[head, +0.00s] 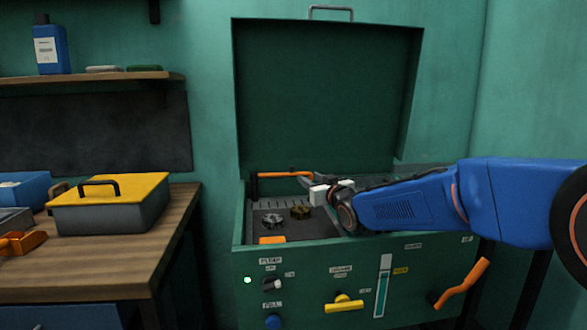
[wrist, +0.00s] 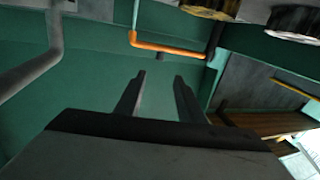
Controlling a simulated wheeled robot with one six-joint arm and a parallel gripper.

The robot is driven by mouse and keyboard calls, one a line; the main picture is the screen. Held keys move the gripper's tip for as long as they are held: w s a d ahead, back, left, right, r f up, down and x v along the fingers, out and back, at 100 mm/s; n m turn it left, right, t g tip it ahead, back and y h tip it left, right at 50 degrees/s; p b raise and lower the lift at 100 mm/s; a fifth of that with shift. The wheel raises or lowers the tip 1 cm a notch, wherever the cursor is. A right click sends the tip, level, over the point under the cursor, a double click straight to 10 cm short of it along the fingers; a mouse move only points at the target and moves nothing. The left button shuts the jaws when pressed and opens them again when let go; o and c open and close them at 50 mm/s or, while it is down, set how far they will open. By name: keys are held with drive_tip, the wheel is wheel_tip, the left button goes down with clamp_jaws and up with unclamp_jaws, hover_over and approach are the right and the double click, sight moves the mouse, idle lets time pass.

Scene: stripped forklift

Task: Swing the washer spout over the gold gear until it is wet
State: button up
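The gold gear (head: 300,211) sits on the grey tray inside the open green washer, right of a dark silver gear (head: 272,220). The washer spout (head: 285,174) is an orange-sleeved bar at the washer's back left, bent at its left end; it also shows in the wrist view (wrist: 165,46). In the head view, it lies behind the gears, not over the gold gear. My gripper (head: 312,184) is inside the washer near the spout's right end. In the wrist view, its two fingers (wrist: 159,80) are apart with nothing between them. Whether the gold gear is wet cannot be told.
The washer's raised lid (head: 325,95) stands behind. Its front panel has a yellow handle (head: 344,304), an orange lever (head: 462,284) and a lit green lamp (head: 248,280). A workbench (head: 150,245) with a yellow-lidded box (head: 110,203) stands at left. An orange piece (head: 272,240) lies at the tray's front.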

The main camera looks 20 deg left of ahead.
sight(293, 167)
drive_tip(key=x, duration=1.6)
drive_tip(key=shift+w+a, duration=0.1)
drive_tip(key=shift+w, duration=0.1)
drive_tip(key=shift+c, duration=0.3)
clamp_jaws()
